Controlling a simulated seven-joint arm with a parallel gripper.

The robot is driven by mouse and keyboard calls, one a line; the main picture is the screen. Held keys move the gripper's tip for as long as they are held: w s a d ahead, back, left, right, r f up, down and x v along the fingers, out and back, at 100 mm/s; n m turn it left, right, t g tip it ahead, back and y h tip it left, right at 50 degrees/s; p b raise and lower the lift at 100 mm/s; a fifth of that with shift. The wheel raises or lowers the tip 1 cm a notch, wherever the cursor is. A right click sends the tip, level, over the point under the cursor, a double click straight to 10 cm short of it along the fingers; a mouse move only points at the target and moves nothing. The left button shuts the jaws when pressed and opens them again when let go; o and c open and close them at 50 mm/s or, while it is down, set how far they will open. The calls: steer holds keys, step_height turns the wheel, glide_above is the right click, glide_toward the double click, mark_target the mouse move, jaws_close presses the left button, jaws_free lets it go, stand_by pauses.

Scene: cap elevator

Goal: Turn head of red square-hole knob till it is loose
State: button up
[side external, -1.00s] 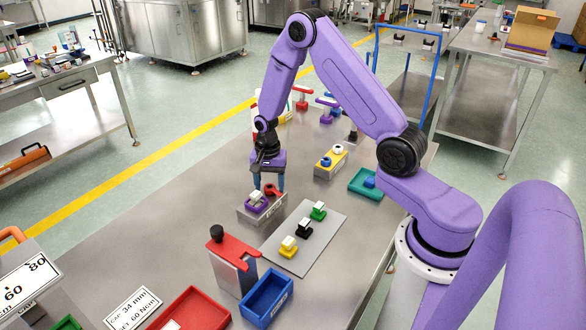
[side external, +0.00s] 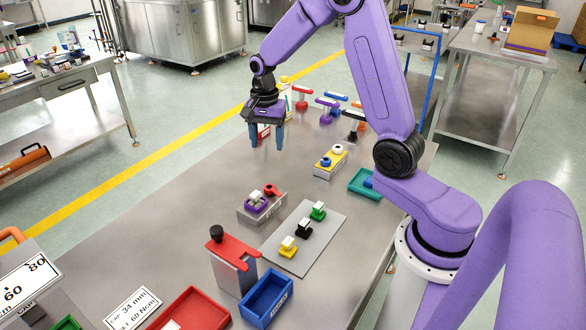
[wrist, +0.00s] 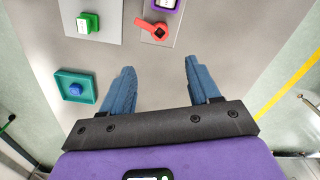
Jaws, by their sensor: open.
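A red knob (side external: 271,190) sits on the right end of a grey block (side external: 262,212), beside a purple ring-shaped part (side external: 256,204) with a white-topped piece. My gripper (side external: 267,146) is open and empty, raised above the table and behind the block.
A grey plate (side external: 276,244) holds green, black and yellow pieces. A red-topped stand (side external: 234,268) and blue tray (side external: 267,297) are in front. A yellow-topped block (side external: 331,161) and teal tray (side external: 364,184) are at the right. Coloured T-handled items (side external: 301,96) stand at the back.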

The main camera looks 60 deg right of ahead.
steer(key=s+a+r+n, duration=0.2)
steer(key=s+a+n, duration=0.5)
steer(key=s, duration=0.1)
steer(key=s+a+r+n, duration=0.3)
steer(key=s+a+n, duration=0.3)
steer(key=s, duration=0.3)
steer(key=shift+a+r+n, duration=0.35)
steer(key=shift+n, duration=0.05)
steer(key=shift+s, duration=0.1)
stand_by(0.3)
steer(key=s+n, duration=1.2)
steer(key=s, duration=0.1)
steer(key=shift+d, duration=0.4)
